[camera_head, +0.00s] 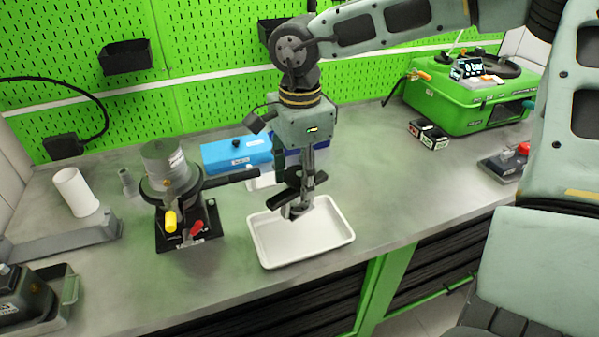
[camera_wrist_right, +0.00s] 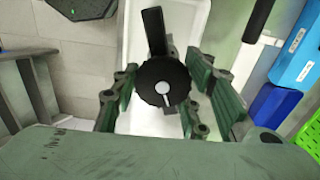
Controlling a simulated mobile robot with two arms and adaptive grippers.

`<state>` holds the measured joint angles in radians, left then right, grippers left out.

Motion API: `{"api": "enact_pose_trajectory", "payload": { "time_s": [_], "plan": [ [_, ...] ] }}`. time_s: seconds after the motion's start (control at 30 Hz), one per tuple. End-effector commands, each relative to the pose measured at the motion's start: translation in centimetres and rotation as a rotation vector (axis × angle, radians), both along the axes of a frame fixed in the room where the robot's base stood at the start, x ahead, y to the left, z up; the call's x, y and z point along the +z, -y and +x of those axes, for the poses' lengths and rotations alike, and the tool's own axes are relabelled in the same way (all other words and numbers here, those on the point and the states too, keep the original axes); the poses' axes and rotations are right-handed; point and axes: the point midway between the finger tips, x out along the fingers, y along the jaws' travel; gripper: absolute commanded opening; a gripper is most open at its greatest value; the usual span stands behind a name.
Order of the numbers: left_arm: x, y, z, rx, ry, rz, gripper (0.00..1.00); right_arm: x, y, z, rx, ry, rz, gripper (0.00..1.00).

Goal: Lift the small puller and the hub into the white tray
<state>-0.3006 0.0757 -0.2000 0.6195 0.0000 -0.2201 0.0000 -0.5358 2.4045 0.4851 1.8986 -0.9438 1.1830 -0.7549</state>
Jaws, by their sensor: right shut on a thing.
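The white tray (camera_head: 335,236) lies on the bench near its front edge. My right gripper (camera_head: 306,178) points down over the tray, shut on a dark tool that I take for the small puller (camera_head: 293,198). In the right wrist view, the puller's round black knob (camera_wrist_right: 163,80) and a black bar sit between the green-padded fingers (camera_wrist_right: 165,92). The puller hangs over the tray's back left part; I cannot tell whether it touches the tray floor. The hub is not clearly distinguishable; it may be the grey part under the puller. My left gripper is not in view.
A pump stand (camera_head: 168,182) with yellow and red handles stands left of the tray, its dark bar reaching toward my gripper. A blue box (camera_head: 237,153) lies behind. A green case (camera_head: 465,100) and a small box (camera_head: 428,134) stand right.

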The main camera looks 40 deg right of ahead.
Motion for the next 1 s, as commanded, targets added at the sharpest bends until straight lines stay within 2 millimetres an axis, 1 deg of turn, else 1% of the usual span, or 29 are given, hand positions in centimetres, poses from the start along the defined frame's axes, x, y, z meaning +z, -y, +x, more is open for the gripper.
{"api": "enact_pose_trajectory", "payload": {
  "time_s": [0.1,0.7,1.0],
  "plan": [
    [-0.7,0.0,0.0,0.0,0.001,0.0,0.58,-1.0,0.0,0.0,0.0,0.0,0.001,0.0],
    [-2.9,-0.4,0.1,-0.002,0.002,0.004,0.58,-5.0,0.0,0.0,0.0,0.001,0.001,0.0],
    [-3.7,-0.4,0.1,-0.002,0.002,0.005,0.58,-6.5,0.0,0.1,-0.001,0.002,0.001,0.0]
  ]
}}
